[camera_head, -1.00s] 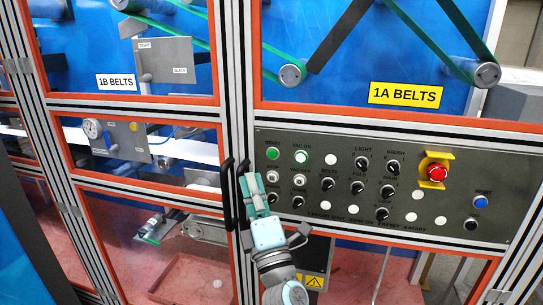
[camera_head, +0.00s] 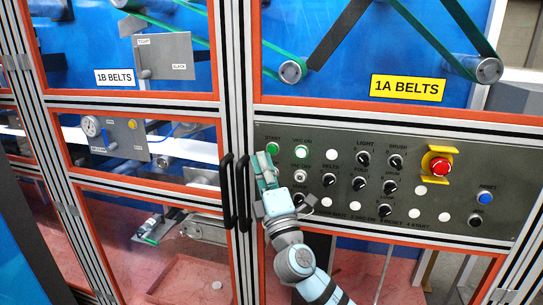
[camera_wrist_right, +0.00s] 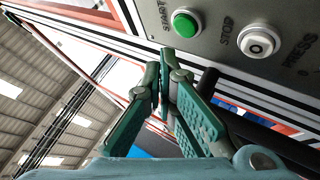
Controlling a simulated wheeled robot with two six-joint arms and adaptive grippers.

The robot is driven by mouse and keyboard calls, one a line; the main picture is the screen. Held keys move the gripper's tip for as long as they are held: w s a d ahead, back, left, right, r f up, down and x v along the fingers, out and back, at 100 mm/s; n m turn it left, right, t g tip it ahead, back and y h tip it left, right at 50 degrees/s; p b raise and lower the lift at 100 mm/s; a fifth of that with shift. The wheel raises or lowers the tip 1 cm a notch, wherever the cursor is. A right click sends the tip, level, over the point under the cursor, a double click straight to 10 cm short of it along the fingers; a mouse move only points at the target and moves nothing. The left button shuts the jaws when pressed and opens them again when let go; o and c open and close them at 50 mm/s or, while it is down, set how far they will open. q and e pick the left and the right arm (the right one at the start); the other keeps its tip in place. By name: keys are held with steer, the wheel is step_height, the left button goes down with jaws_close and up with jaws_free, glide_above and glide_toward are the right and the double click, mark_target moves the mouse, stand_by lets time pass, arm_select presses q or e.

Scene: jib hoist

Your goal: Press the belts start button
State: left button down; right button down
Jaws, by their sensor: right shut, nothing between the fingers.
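The green START button (camera_head: 272,148) is at the upper left of the grey control panel (camera_head: 460,170). In the right wrist view the green START button (camera_wrist_right: 186,23) is at the top, with the white STOP button (camera_wrist_right: 257,43) to its right. My right gripper (camera_head: 262,160) is shut and empty, its tips just below and left of START in the head view. In the right wrist view the shut fingertips (camera_wrist_right: 167,65) lie below the button, with a visible gap in the picture. The gripper hides STOP in the head view. My left gripper is out of view.
A red emergency stop (camera_head: 440,167) in a yellow guard and a blue RESET button (camera_head: 485,198) are farther right. Black door handles (camera_head: 243,193) stand just left of my gripper.

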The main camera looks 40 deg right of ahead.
steer(key=shift+w+d, duration=0.35)
steer(key=shift+d, duration=0.25)
steer(key=shift+d, duration=0.1)
stand_by(1.0)
steer(key=shift+w+d+b, duration=0.25)
steer(key=shift+b, duration=0.1)
steer(key=shift+w+d+b, duration=0.25)
steer(key=shift+d+b, duration=0.05)
steer(key=shift+d, duration=0.05)
stand_by(0.6)
steer(key=shift+r, duration=0.1)
steer(key=shift+s+a+p, duration=0.3)
steer(key=shift+s+a, duration=0.2)
steer(key=shift+a, duration=0.2)
